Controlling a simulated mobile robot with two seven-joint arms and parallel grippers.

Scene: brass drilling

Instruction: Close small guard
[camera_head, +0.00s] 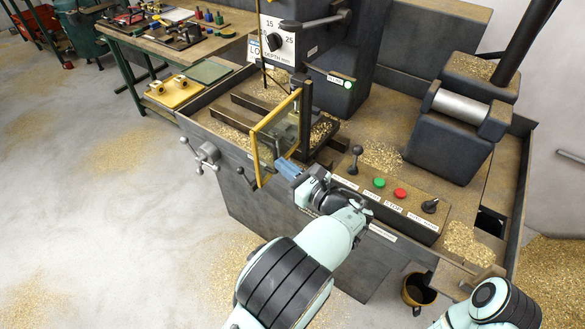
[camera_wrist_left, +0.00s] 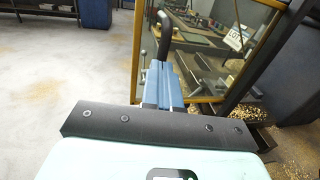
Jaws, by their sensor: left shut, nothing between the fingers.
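The small guard (camera_head: 254,152) is a clear panel in a yellow frame, hinged on a dark post beside the drill table. It stands swung out towards the front edge of the machine. My left gripper (camera_head: 287,168) is shut and empty, with its blue fingers at the lower right part of the panel in the head view. My right gripper is out of view; only part of that arm shows.
A control panel (camera_head: 385,203) with green and red buttons lies right of my left gripper. A crank handle (camera_head: 205,153) sticks out at the front left. A dark cup (camera_head: 417,290) hangs at the front right.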

